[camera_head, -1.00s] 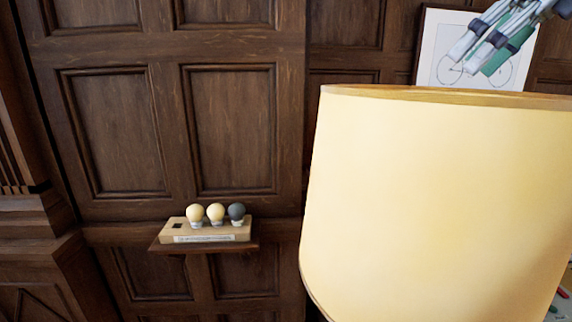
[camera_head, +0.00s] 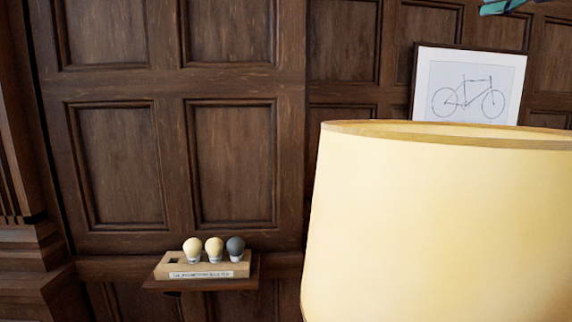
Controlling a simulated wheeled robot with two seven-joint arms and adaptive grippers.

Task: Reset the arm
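Only a small teal-green piece (camera_head: 505,5) shows at the top right edge, where a gripper with grey fingers was earlier. I cannot tell whether it is part of my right gripper or something in it. The fingers are out of the picture, so their opening is hidden. My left gripper is not in view.
A large cream lampshade (camera_head: 440,225) fills the lower right, close by. A wooden holder (camera_head: 205,272) with two cream bulbs, one dark bulb and an empty hole sits on a wall shelf (camera_head: 200,286). A framed bicycle drawing (camera_head: 468,88) is behind the shade. Wood panelling surrounds them.

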